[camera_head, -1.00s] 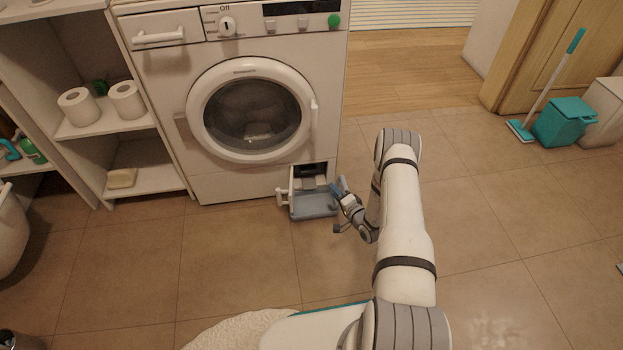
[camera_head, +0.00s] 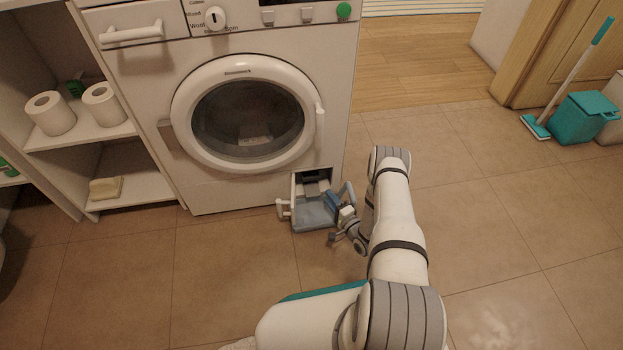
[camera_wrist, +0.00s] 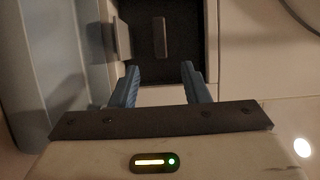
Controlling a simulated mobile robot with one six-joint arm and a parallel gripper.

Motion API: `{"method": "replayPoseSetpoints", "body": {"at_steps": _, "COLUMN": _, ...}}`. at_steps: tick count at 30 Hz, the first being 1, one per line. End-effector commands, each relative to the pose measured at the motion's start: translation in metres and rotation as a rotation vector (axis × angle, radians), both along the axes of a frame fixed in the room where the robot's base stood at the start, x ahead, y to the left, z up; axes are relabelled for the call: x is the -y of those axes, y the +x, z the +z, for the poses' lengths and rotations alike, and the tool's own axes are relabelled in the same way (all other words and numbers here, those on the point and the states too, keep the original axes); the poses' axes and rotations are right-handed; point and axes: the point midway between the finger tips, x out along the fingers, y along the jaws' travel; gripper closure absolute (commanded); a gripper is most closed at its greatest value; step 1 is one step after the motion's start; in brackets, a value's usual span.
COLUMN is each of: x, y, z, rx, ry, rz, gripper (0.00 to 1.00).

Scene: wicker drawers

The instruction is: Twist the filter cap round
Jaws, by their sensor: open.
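The filter compartment opening (camera_head: 317,178) is at the washing machine's lower right, with its grey flap door (camera_head: 314,215) folded down. In the wrist view, a dark upright grip, apparently the filter cap (camera_wrist: 161,37), stands in the black recess. A lighter grey block (camera_wrist: 122,40) stands to its left. My gripper (camera_wrist: 159,72) is open, with two blue fingers apart and nothing between them. The cap lies beyond the gap between the fingertips, apart from them. In the head view my gripper (camera_head: 338,198) is at the opening's right side, and the cap is hard to make out.
The washing machine (camera_head: 250,190) has a round door above the opening. Shelves (camera_head: 90,140) with two toilet rolls and soap stand left. A teal bucket (camera_head: 583,118) and mop are far right. The tiled floor (camera_head: 490,215) is clear to the right.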

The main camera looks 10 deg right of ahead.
Motion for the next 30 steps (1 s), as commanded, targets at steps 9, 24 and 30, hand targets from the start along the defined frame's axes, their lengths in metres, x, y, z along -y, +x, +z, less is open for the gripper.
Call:
{"method": "replayPoseSetpoints", "body": {"at_steps": 9, "x": -0.031, "y": 0.060, "z": -0.003, "rx": 0.002, "ry": -0.003, "rz": 0.014, "gripper": 0.58}}
{"method": "replayPoseSetpoints", "body": {"at_steps": 24, "x": -0.047, "y": 0.097, "z": 0.000, "rx": -0.001, "ry": -0.001, "rz": 0.014, "gripper": 0.58}}
{"method": "replayPoseSetpoints", "body": {"at_steps": 30, "x": -0.048, "y": 0.097, "z": 0.000, "rx": -0.001, "ry": -0.001, "rz": 0.015, "gripper": 0.63}}
